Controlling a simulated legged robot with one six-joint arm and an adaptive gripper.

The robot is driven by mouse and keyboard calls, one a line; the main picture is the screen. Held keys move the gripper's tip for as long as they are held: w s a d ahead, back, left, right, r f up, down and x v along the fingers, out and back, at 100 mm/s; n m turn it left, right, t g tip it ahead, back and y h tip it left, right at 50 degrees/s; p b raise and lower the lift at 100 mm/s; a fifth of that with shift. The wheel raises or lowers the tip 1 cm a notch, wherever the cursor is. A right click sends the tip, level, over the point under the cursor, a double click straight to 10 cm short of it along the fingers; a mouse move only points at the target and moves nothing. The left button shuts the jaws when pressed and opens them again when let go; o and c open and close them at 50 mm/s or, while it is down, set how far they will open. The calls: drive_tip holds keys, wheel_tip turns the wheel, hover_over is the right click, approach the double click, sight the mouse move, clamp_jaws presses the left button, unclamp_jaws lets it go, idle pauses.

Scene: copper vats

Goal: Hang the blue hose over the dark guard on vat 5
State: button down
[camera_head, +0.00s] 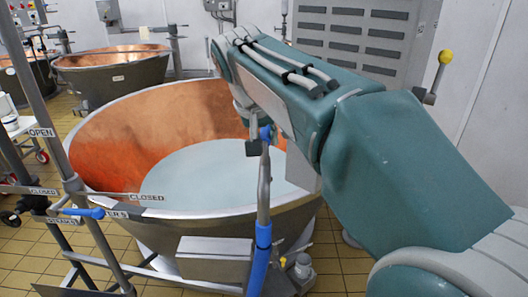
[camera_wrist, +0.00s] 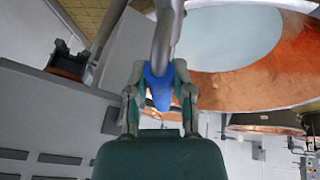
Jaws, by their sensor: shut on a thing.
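The blue hose (camera_head: 260,262) hangs at the front of the near vat, below a grey metal pipe piece (camera_head: 264,190) with a blue tip (camera_head: 265,133). My gripper (camera_head: 258,143) is shut on this upper end, above the vat's near side. In the wrist view, the blue tip (camera_wrist: 158,88) is between the fingers of my gripper (camera_wrist: 160,95), and the grey pipe runs up out of view. The near vat (camera_head: 170,217) has a copper inside and pale liquid; a label ending in "5" is at its left front.
Upright pipes (camera_head: 45,110) with valve labels and a blue lever (camera_head: 80,212) stand at the left front. A steel box (camera_head: 213,258) is on the vat's front. Another copper vat (camera_head: 110,80) stands behind left. A vented grey cabinet (camera_head: 355,40) stands behind. Tiled floor shows at left.

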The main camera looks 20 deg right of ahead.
drive_tip(key=shift+a+r, duration=0.1)
drive_tip(key=shift+r, duration=3)
drive_tip(key=shift+f, duration=0.1)
